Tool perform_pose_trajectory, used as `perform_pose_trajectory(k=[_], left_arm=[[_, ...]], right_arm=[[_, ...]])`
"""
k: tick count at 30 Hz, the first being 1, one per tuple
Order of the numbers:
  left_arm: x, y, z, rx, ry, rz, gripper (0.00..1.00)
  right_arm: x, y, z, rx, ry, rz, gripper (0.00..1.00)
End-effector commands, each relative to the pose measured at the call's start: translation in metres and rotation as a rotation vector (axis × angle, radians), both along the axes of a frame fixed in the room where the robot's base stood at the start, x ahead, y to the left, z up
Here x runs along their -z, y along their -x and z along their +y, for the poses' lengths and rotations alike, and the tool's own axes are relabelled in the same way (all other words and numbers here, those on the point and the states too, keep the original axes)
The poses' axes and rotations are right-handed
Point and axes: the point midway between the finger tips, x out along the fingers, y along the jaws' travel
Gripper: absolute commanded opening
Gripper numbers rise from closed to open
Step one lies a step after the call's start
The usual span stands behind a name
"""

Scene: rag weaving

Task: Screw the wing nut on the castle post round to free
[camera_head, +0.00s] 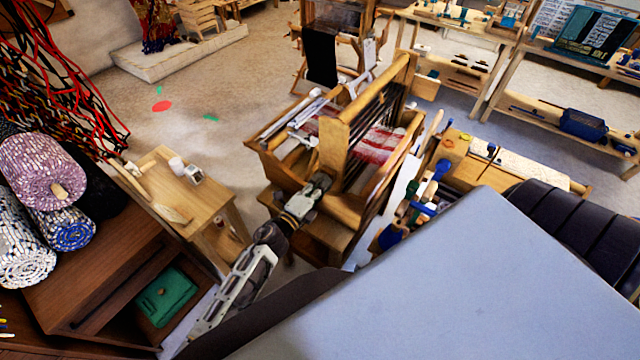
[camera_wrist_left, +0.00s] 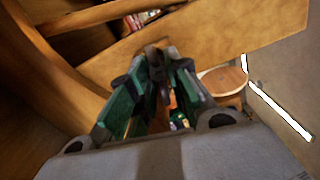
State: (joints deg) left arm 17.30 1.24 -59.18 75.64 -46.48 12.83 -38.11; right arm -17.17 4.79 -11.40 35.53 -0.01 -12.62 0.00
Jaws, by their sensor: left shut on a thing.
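The wooden loom (camera_head: 287,172) stands in the middle of the head view with red and white cloth (camera_head: 378,146) on it. Its upright castle post (camera_head: 333,146) rises at the near side. My left gripper (camera_head: 321,181) reaches the near side of the loom, close to the foot of that post. In the left wrist view, my green-padded left fingers (camera_wrist_left: 155,80) are closed around a small dark piece, apparently the wing nut (camera_wrist_left: 154,56), in front of a wooden beam (camera_wrist_left: 205,42). The fingers hide most of it, so its turn angle cannot be told. My right gripper is in neither view.
A small wooden table (camera_head: 205,195) with white cups stands left of the loom. Rolled rag rugs (camera_head: 42,172) and a brown cabinet (camera_head: 95,275) are at far left. A wooden bench (camera_head: 470,165) with blue tools is on the right. Open floor (camera_head: 190,90) lies behind.

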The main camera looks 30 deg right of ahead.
Motion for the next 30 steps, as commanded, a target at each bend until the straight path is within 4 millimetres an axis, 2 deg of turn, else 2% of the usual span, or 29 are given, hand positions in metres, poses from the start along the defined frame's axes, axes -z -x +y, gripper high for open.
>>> perform_pose_trajectory(k=[11, 12, 17, 30], left_arm=[[0.0014, -0.0004, 0.0007, -0.001, 0.001, 0.008, 0.00], [0.0014, -0.0004, 0.0007, -0.001, 0.001, 0.008, 0.21], [0.0010, -0.0004, 0.0005, -0.001, 0.002, 0.007, 0.40], [0.0007, 0.0004, 0.0021, 0.000, 0.001, 0.006, 0.40]], right_arm=[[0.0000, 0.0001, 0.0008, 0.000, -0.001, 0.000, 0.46], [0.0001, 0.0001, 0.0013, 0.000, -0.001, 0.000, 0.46], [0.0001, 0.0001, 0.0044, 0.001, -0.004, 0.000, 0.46], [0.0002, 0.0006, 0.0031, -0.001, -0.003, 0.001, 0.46]])
